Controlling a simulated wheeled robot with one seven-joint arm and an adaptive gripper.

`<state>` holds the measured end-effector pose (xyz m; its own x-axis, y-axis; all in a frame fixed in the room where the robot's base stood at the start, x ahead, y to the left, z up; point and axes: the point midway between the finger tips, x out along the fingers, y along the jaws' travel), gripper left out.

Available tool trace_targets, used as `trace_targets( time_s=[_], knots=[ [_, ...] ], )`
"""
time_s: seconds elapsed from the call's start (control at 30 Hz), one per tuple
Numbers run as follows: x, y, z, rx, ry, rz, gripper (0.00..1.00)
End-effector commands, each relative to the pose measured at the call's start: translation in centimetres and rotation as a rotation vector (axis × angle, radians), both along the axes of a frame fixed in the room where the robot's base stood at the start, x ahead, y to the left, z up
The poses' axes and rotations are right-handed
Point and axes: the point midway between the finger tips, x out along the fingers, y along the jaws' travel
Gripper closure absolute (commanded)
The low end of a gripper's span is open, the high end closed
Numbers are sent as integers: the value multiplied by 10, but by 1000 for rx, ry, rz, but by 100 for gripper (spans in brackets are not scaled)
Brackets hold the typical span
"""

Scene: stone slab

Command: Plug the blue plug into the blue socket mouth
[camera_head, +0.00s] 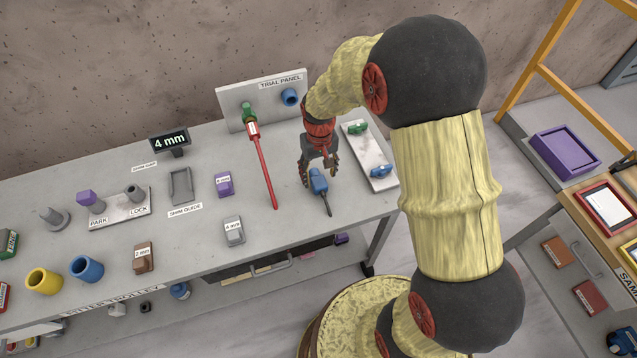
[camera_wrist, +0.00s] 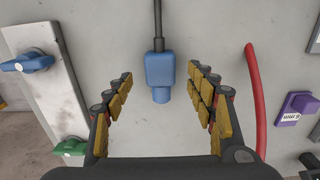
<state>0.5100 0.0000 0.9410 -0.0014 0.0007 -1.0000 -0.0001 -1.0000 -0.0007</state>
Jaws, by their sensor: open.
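The blue plug (camera_head: 318,183) lies on the stone slab with a short dark cable running off its back end. My gripper (camera_head: 318,174) is open above it, fingers pointing down. In the wrist view the plug (camera_wrist: 160,72) lies between the spread fingertips of my gripper (camera_wrist: 160,76), with a gap on both sides. Its narrower round end points toward my palm and its cable points away. The blue socket mouth (camera_head: 290,97) is on the upright trial panel (camera_head: 266,90) at the back of the slab, and looks empty.
A pale plate (camera_head: 367,152) with green and blue handles lies right of my gripper. A purple block (camera_head: 224,184) is to the left. Slab around the blue plug is clear.

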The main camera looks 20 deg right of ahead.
Motion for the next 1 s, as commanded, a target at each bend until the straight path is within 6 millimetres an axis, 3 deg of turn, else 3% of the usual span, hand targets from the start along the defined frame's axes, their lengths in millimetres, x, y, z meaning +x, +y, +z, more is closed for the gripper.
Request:
trace_targets(
  time_s=[0.4, 0.63, 1.0],
  knots=[
    [7, 0, -48, 0, 0, 0, 44],
    [8, 0, -48, 0, -1, 0, 45],
    [7, 0, -48, 0, -1, 0, 66]
  ],
)
